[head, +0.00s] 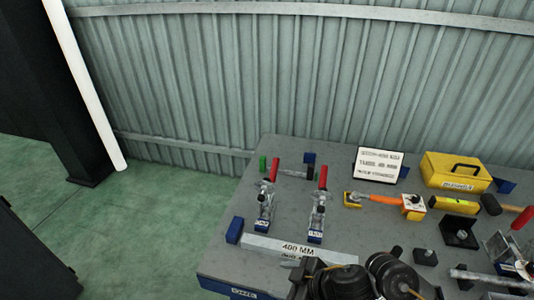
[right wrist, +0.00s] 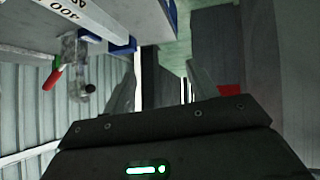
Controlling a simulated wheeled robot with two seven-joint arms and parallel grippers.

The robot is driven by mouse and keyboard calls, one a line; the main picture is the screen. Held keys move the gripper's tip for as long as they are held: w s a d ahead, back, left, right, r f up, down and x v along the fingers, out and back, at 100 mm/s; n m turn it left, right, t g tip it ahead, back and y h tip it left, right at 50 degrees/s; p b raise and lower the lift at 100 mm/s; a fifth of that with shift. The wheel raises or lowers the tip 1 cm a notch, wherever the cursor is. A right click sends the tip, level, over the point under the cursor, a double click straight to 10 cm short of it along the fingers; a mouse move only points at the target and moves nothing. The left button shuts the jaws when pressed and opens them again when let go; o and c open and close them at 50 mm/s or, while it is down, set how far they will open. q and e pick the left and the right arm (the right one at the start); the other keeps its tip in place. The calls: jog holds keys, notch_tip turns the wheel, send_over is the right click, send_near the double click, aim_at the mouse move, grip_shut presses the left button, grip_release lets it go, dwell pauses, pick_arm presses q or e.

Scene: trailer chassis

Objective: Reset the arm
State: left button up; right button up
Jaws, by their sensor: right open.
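My right arm comes in at the bottom of the head view, dark and jointed, over the table's front edge, near the 400 mm bar (head: 300,249). My right gripper (right wrist: 160,88) shows in the right wrist view with two fingers spread apart and nothing between them. Its fingertips are hard to make out in the head view. Two toggle clamps with red handles, a left one (head: 265,208) and a right one (head: 317,212), stand upright behind the bar. One clamp (right wrist: 75,52) also shows at the upper left of the right wrist view. My left gripper is not in view.
The grey table (head: 225,262) holds a white sign (head: 379,163), a yellow toolbox (head: 455,171), an orange-handled tool (head: 385,200), a yellow level (head: 453,204) and a hammer (head: 495,206). Black blocks and another red-handled clamp crowd the right side. Green floor lies open at left; a corrugated wall stands behind.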

jog(key=s+d+f+m+g+h, duration=0.1)
jog(key=s+d+f+m+h, duration=0.4)
jog(key=s+d, duration=0.4)
jog(key=s+d+f+m+g+h, duration=0.1)
jog(key=s+d+f+m+h, duration=0.25)
jog(key=s+d+m, duration=0.6)
notch_tip(320, 180, down, 26)
jog(key=w+d+n+b, duration=0.2)
jog(key=w+n+b, duration=0.1)
jog(key=s+d+f+g+b, duration=0.2)
jog(key=s+f+b, duration=0.1)
jog(key=s+f, duration=1.4)
notch_tip(320, 180, down, 4)
jog(key=shift+s+d+f, duration=0.2)
jog(key=shift+s+d, duration=0.15)
jog(key=shift+d, duration=0.05)
